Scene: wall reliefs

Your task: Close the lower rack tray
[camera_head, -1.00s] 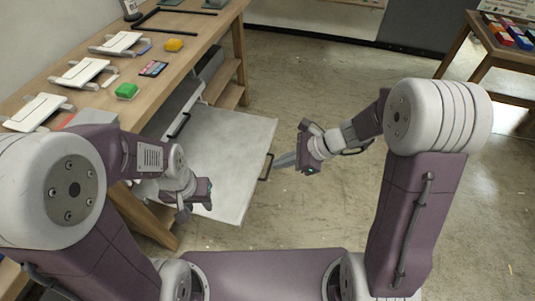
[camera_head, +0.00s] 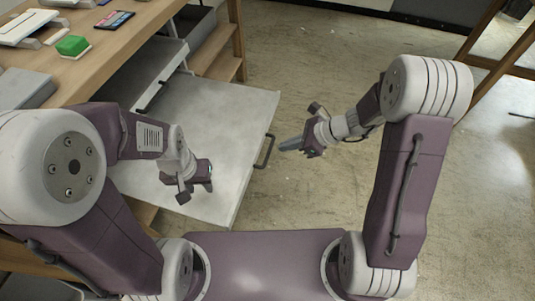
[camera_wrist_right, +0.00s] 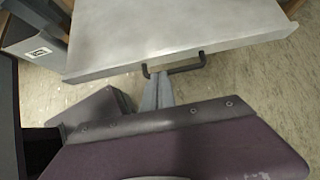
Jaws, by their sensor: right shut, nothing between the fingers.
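The lower rack tray (camera_head: 225,115) is a flat light-grey panel pulled far out from under the wooden bench, with a black bar handle (camera_head: 264,151) on its outer edge. My right gripper (camera_head: 284,145) is shut and empty, its tips just right of the handle. In the right wrist view the shut fingers (camera_wrist_right: 157,88) point at the tray's front edge (camera_wrist_right: 180,52), close to the handle (camera_wrist_right: 175,67); I cannot tell if they touch. My left gripper (camera_head: 192,190) is over the tray's near part; its fingers are too unclear to tell open from shut.
Above the tray is another grey drawer (camera_head: 160,70) with a black handle, slightly out. The wooden bench (camera_head: 120,50) holds a green block (camera_head: 72,45) and white devices. Open floor (camera_head: 330,210) lies to the right of the tray.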

